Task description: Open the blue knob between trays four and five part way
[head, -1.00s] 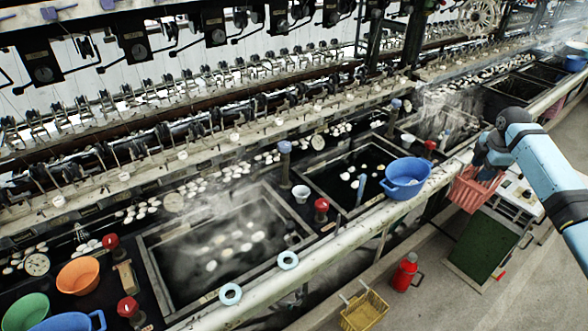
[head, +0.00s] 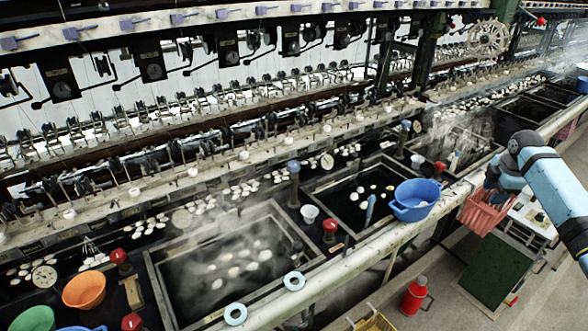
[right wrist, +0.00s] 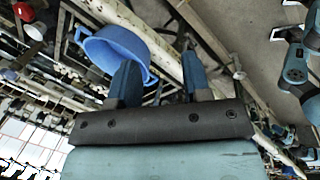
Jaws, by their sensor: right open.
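A blue knob on a dark post (head: 293,166) stands at the corner between the large steaming tray (head: 160,262) and the smaller tray behind it (head: 318,190). Another blue-topped post (head: 405,126) stands farther back, between that smaller tray and the following one. I cannot tell from the pictures which trays are four and five. My right gripper (head: 488,186) is at the right of the head view, near a pink basket and away from both knobs. In the right wrist view its two blue fingers (right wrist: 160,80) are apart with nothing between them. My left gripper is not in view.
A blue basin (head: 415,200) sits on the pale front rail, and also shows beyond my fingers in the right wrist view (right wrist: 112,50). Red knobs (head: 330,226) stand along the basins. The pink basket (head: 484,212) and a red flask (head: 414,296) are in front of the rail.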

